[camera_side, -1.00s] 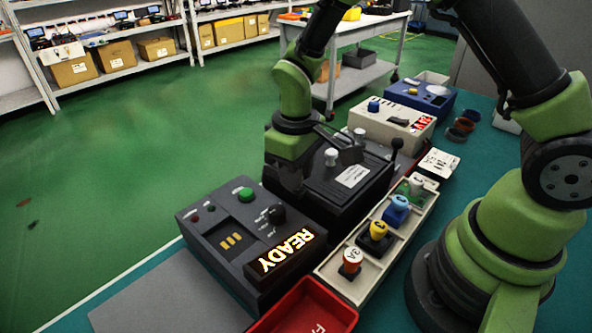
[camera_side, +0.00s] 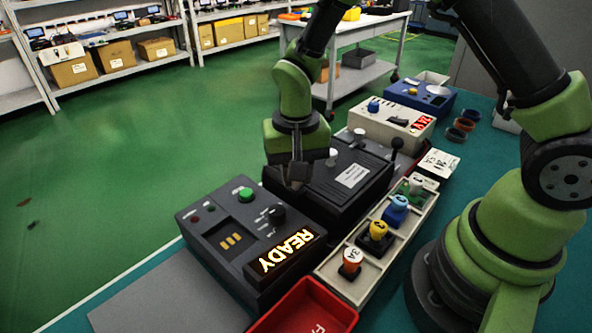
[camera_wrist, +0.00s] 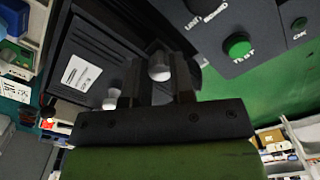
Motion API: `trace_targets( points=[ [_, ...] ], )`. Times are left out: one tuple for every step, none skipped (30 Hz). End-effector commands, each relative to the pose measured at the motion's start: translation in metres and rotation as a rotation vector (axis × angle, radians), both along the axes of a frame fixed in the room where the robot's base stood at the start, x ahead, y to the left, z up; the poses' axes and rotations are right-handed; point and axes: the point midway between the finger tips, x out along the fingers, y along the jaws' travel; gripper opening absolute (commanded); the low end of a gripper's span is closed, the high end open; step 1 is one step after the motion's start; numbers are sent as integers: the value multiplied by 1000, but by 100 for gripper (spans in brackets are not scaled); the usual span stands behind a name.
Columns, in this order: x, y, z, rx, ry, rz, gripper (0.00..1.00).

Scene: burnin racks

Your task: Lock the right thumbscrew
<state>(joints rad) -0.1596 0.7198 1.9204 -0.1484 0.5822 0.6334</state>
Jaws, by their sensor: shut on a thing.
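A black unit (camera_side: 322,198) with a white label stands mid-bench. My gripper (camera_side: 296,182) points down at its near-left edge in the side view, with its fingertips partly hidden. In the wrist view, a pale thumbscrew (camera_wrist: 160,67) sits between the two dark fingers of my gripper (camera_wrist: 158,78), which is shut on it. Another pale knob (camera_wrist: 112,95) shows left of the fingers.
A dark control box (camera_side: 222,222) with a green button and a lit READY sign (camera_side: 287,250) stands close in front. A tray (camera_side: 333,283) of coloured pieces lies to the right, with a red bin (camera_side: 305,308) nearby. A black lever (camera_side: 396,146) rises behind.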

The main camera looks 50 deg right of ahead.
Motion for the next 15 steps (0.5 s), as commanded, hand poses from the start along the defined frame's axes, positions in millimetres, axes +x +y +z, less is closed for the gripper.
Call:
trace_targets(
  points=[
    [1,0,1,0,-5,-15,0],
    [1,0,1,0,-5,-24,0],
    [1,0,1,0,-5,-35,0],
    [1,0,1,0,-5,-41,0],
    [1,0,1,1,-6,-46,0],
    [1,0,1,1,-6,-52,0],
    [1,0,1,1,-6,-57,0],
    [1,0,1,1,-6,-60,0],
    [1,0,1,1,-6,-63,0],
    [1,0,1,1,-6,-65,0],
    [1,0,1,1,-6,-66,0],
    [1,0,1,1,-6,-67,0],
    [1,0,1,1,-6,-67,0],
    [1,0,1,1,-6,-67,0],
    [1,0,1,1,-6,-67,0]
  ],
)
